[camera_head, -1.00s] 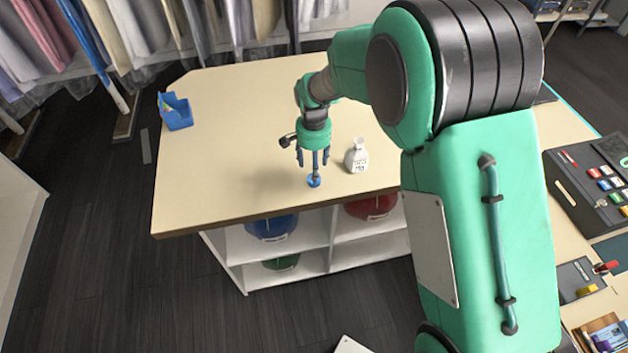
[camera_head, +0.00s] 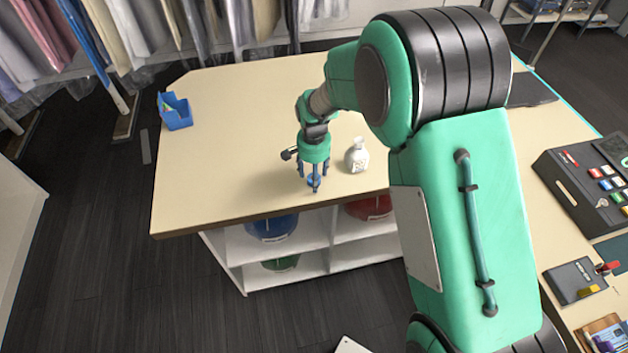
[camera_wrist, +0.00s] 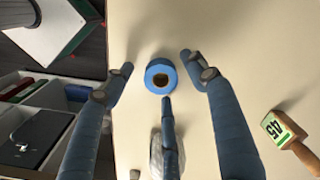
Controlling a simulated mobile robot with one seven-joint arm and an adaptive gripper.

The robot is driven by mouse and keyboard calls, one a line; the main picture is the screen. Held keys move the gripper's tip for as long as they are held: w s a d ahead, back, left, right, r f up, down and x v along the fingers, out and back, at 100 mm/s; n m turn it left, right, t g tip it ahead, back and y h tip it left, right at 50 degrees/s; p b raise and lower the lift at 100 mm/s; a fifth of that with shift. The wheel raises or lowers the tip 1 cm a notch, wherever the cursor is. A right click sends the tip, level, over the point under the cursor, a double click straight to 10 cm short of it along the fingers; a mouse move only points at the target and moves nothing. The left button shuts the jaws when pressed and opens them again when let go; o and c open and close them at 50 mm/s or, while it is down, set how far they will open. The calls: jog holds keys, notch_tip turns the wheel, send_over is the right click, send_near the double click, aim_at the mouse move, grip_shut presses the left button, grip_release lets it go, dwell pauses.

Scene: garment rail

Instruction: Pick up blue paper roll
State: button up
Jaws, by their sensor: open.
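The blue paper roll (camera_wrist: 161,77) lies on the table top with its round hole facing up in the wrist view. In the head view the blue paper roll (camera_head: 314,181) shows small between my fingers near the table's front edge. My gripper (camera_head: 313,184) is open and pointing down, with its fingers around the roll. In the wrist view my gripper (camera_wrist: 158,72) has fingers spread on the left and right, with gaps to the roll, and another finger close to its lower side. I cannot tell whether that finger touches it.
A blue box (camera_head: 175,111) sits at the table's left. Shelves with coloured items are below the front edge.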

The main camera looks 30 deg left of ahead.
dwell(0.4)
jog(key=c, duration=1.1)
jog(key=shift+r, duration=0.15)
jog(key=shift+r, duration=0.55)
notch_tip(320, 180, up, 2)
jog(key=shift+r, duration=0.15)
jog(key=s+d, duration=0.3)
jog(key=d, duration=0.1)
jog(key=s+d+r, duration=0.1)
jog(key=s+d, duration=0.2)
jog(key=s, duration=0.1)
jog(key=s+d+p, duration=0.1)
jog(key=s+d, duration=0.3)
jog(key=shift+d+r, duration=0.2)
jog(key=shift+d, duration=0.1)
